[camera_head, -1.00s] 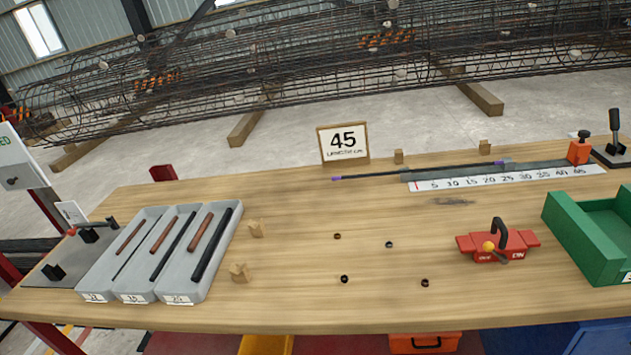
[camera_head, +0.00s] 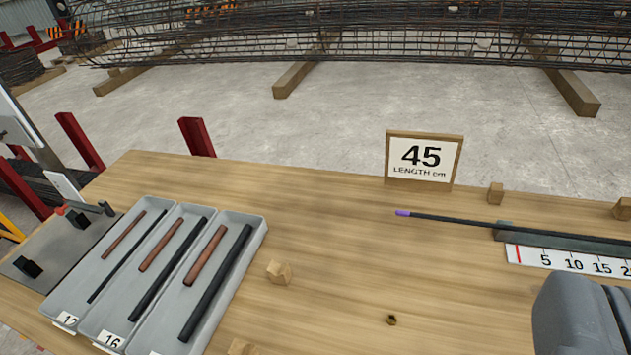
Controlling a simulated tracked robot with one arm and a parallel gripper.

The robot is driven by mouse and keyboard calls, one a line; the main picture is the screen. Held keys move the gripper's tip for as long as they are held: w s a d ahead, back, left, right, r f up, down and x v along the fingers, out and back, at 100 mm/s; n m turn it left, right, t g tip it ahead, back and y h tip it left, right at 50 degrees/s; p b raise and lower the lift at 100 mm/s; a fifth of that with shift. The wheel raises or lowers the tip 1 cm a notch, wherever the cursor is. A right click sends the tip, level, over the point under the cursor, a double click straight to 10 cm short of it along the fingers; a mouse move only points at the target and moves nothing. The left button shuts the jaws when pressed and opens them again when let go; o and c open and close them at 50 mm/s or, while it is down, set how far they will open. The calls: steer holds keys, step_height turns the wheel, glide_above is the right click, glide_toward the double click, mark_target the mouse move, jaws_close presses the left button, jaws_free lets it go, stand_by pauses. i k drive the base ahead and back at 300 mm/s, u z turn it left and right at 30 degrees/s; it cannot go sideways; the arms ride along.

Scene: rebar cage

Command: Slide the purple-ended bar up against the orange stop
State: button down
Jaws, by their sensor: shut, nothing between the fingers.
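The purple-ended bar (camera_head: 455,218) is thin and dark, with a purple left end. It lies along the grey measuring rail (camera_head: 510,230), its purple end sticking out past the rail's left end over the bare bench. Its right part runs out of the frame, so its far end is hidden. The orange stop is out of view now. My gripper (camera_head: 590,285) shows as grey fingers, cut off at the lower right corner. It is shut and empty, nearer to me than the bar and ruler, and apart from the purple end.
A white ruler (camera_head: 560,259) lies in front of the rail. A framed 45 sign (camera_head: 423,158) stands behind the bar. Grey trays (camera_head: 245,225) of short bars sit at left. Small wooden blocks (camera_head: 279,272) and a hole (camera_head: 391,319) are on the bench.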

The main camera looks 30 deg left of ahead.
mark_target(402, 213)
steer(key=u, duration=0.3)
steer(key=i, duration=0.95)
steer(key=u, duration=0.05)
